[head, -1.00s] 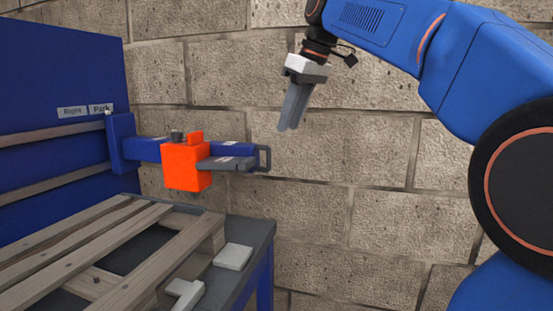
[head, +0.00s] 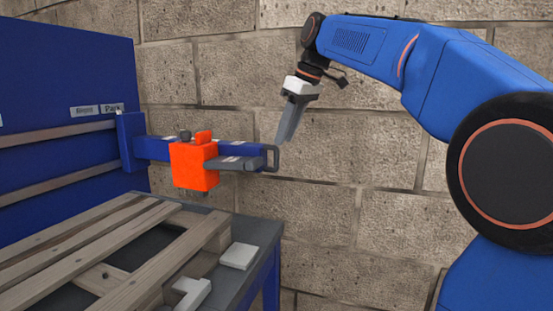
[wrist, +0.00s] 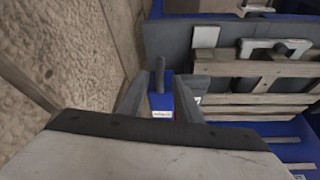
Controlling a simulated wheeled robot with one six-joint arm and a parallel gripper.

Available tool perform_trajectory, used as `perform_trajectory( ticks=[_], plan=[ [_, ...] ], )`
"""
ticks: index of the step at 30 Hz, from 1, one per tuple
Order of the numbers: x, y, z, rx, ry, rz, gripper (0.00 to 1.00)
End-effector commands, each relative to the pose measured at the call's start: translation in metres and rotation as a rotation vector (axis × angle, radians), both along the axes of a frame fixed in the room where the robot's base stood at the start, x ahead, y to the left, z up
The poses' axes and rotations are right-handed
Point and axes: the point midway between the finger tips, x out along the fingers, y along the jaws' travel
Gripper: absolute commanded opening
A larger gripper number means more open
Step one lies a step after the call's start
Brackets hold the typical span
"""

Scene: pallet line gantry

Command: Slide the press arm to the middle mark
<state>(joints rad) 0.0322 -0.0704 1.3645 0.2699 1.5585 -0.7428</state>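The press arm (head: 232,145) is a blue horizontal beam with an orange head (head: 195,166) and a grey handle loop (head: 272,158) at its free end. Its carriage (head: 131,142) sits on the rails of the blue panel, by the "Park" label (head: 111,108). The middle mark cannot be made out. My gripper (head: 283,138) points down just above the handle end, apart from it. In the wrist view, my gripper's fingers (wrist: 158,98) are spread with nothing gripped. The blue beam (wrist: 160,103) and handle (wrist: 158,75) show in the gap between them.
Two rails (head: 60,134) run along the panel, with another label (head: 84,111) left of "Park". A wooden pallet (head: 105,243) lies on the table below the press arm, beside white blocks (head: 238,256). A stone wall (head: 380,200) stands behind.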

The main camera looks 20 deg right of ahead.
Motion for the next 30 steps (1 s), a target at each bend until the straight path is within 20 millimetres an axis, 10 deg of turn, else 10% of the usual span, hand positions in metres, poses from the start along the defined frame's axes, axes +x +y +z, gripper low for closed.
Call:
perform_trajectory(
  ticks=[12,27,30],
  plan=[
    [0.018,0.017,-0.062,-0.001,0.002,0.0,0.31],
    [0.023,0.021,-0.076,-0.001,0.001,0.0,0.31],
    [0.023,0.021,-0.076,-0.001,0.001,0.0,0.12]
  ],
)
